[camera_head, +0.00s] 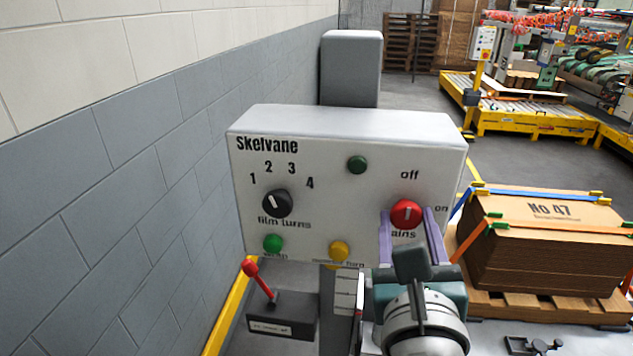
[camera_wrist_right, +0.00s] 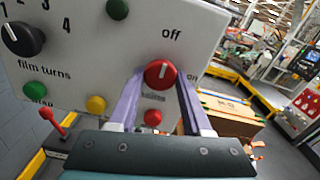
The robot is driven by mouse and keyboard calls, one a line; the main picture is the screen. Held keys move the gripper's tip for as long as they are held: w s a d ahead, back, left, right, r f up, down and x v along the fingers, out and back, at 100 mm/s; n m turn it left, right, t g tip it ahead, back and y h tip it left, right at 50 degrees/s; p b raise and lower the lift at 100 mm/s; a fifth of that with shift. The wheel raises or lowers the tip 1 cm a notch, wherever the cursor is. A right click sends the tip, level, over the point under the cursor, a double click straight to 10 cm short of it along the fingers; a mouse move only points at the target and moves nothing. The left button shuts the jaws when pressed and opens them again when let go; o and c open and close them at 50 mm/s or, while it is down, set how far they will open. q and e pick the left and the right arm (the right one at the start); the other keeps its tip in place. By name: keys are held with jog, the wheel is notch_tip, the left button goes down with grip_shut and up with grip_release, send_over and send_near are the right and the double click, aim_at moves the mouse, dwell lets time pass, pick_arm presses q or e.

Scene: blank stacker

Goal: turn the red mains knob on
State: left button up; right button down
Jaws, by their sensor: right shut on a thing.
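The red mains knob (camera_head: 405,214) is on the lower right of the white Skelvane control box (camera_head: 330,185). Its white mark points roughly upward, toward the "off" label; the "on" label is to its right. My right gripper (camera_head: 407,211) has its two purple fingers on either side of the knob and is shut on it. The right wrist view shows the knob (camera_wrist_right: 160,73) between the fingertips. The fingers cover part of the "mains" label. My left gripper is out of view.
The box also carries a black film turns knob (camera_head: 277,203), a dark green lamp (camera_head: 357,164), a green button (camera_head: 273,243) and a yellow button (camera_head: 339,251). A red button (camera_wrist_right: 152,117) sits below the mains knob. Strapped cardboard (camera_head: 540,240) stands right; a block wall (camera_head: 120,180) is left.

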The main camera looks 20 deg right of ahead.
jog(key=shift+f+m+b, duration=0.1)
jog(key=shift+m+b, duration=0.25)
jog(key=shift+m, duration=0.05)
jog(key=m+b, duration=0.1)
jog(key=m, duration=0.2)
jog(key=shift+b, duration=0.4)
jog(key=m+b, duration=0.3)
jog(key=m, duration=0.2)
jog(key=shift+a, duration=0.1)
jog(key=m+b, duration=0.4)
jog(key=m, duration=0.1)
jog(key=shift+m, duration=0.4)
jog(key=m+b, duration=0.2)
jog(key=shift+w+m, duration=0.1)
jog(key=shift+m, duration=0.3)
jog(key=shift+r+m+b, duration=0.25)
jog(key=shift+m+b, duration=0.1)
jog(key=shift+m, duration=0.05)
